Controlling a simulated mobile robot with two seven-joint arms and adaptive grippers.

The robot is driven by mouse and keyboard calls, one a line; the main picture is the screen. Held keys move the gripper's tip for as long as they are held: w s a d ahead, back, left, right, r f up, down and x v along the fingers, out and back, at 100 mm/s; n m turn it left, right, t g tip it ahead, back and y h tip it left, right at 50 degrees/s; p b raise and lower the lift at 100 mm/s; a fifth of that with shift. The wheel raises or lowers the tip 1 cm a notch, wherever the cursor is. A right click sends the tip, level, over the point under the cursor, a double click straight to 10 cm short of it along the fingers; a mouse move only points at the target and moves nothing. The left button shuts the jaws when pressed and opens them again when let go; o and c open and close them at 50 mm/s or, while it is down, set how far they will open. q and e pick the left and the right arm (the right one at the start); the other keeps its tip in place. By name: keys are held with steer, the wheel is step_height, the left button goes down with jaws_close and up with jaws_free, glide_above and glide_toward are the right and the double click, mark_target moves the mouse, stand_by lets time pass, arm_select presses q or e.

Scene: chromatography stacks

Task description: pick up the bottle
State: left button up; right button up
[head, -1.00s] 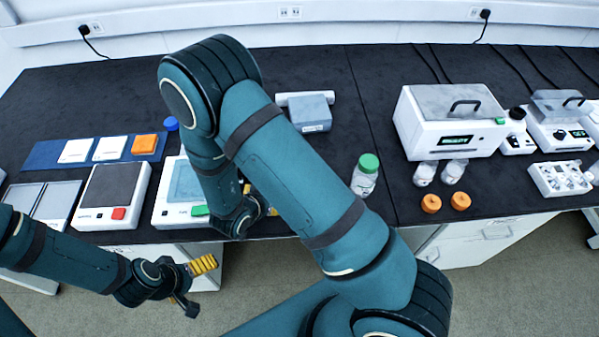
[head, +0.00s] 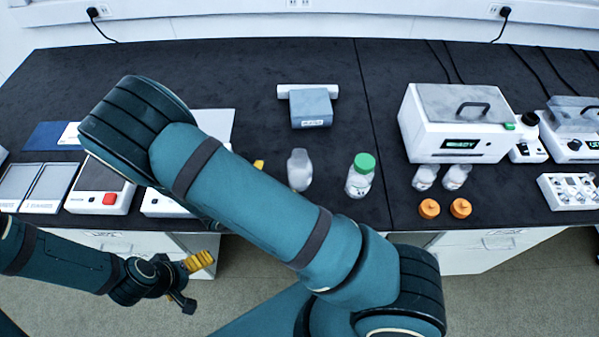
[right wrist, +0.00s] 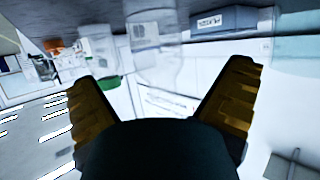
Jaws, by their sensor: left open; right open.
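A clear bottle without a cap (head: 299,170) stands upright near the bench's front edge, left of a clear bottle with a green cap (head: 360,180). My right gripper (right wrist: 163,85) is open and empty; in the head view my own arm hides most of it, with a yellow fingertip showing left of the uncapped bottle. The right wrist view is upside down. There the uncapped bottle (right wrist: 155,58) appears beyond the gap between the fingers, and the green-capped bottle (right wrist: 98,50) is to its left. My left gripper (head: 197,281) is open and empty in front of the bench.
Two small clear bottles (head: 425,176) and two orange caps (head: 429,209) are to the right, before a white lidded device (head: 455,135). A grey-blue box (head: 311,108) stands behind. Balances (head: 103,190) stand at left.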

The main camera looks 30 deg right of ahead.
mark_target(300, 170)
steer(key=shift+s+b+x, duration=0.2)
steer(key=shift+b+x, duration=0.45)
steer(key=shift+x, duration=3.3)
steer(key=shift+d, duration=0.1)
steer(key=c, duration=1.3)
steer(key=shift+o, duration=0.2)
steer(key=shift+r, duration=0.1)
